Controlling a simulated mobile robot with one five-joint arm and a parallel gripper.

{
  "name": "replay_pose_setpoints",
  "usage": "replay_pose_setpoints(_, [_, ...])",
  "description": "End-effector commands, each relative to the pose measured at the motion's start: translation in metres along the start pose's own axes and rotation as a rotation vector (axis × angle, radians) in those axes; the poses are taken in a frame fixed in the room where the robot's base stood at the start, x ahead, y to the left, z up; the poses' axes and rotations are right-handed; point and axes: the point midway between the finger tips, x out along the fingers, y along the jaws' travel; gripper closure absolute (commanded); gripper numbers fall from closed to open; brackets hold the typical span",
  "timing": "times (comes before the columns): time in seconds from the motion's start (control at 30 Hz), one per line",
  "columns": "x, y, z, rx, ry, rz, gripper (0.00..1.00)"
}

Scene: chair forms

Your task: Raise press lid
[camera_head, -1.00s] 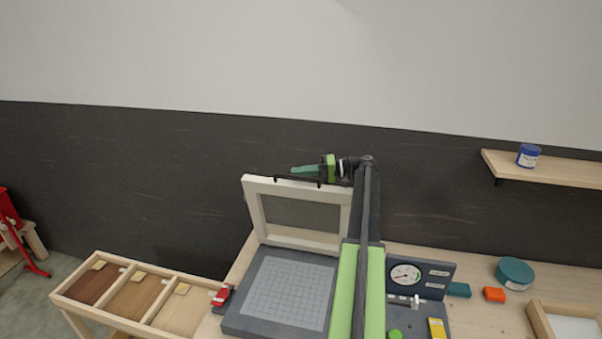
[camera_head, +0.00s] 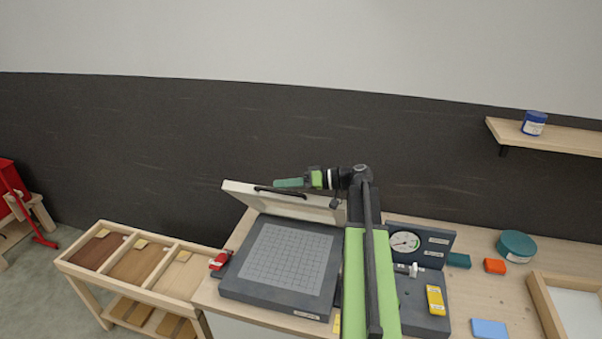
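The press (camera_head: 228,290) is a dark grey box with a light gridded plate (camera_head: 290,262) on top. Its cream lid (camera_head: 300,207) is raised at the back edge, tilted and seen nearly edge-on, so its window does not show. A dark bar handle (camera_head: 270,190) runs along the lid's upper edge. My gripper (camera_head: 285,183), with a teal finger pointing left, is at this handle, touching or just behind it. Only one finger can be made out, so its opening and any grip on the handle are unclear. My green and black arm reaches back along the right of the press.
A gauge panel (camera_head: 438,244) and a yellow block (camera_head: 435,300) stand right of my arm. A red clamp-like piece (camera_head: 220,261) is at the press's left. A teal tin (camera_head: 516,246) and an orange block (camera_head: 494,266) are farther right. A divided wooden rack (camera_head: 196,255) stands left.

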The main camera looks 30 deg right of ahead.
Motion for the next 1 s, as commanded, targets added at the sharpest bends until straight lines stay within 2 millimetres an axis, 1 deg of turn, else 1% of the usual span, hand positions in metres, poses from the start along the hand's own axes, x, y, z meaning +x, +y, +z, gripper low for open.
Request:
replay_pose_setpoints(0.03, [0.007, -0.004, 0.015, -0.016, -0.005, 0.000, 1.00])
replay_pose_setpoints(0.17, [0.015, -0.009, 0.035, -0.061, -0.007, 0.007, 1.00])
replay_pose_setpoints(0.4, [0.017, -0.010, 0.071, -0.130, 0.001, 0.036, 1.00])
replay_pose_setpoints(0.6, [0.031, -0.011, 0.102, -0.156, -0.003, 0.036, 1.00])
replay_pose_setpoints(0.7, [0.038, -0.011, 0.113, -0.157, -0.004, 0.034, 1.00])
replay_pose_setpoints(0.8, [0.041, -0.011, 0.119, -0.157, -0.003, 0.035, 1.00])
replay_pose_setpoints(1.0, [0.037, -0.009, 0.121, -0.155, 0.001, 0.041, 1.00])
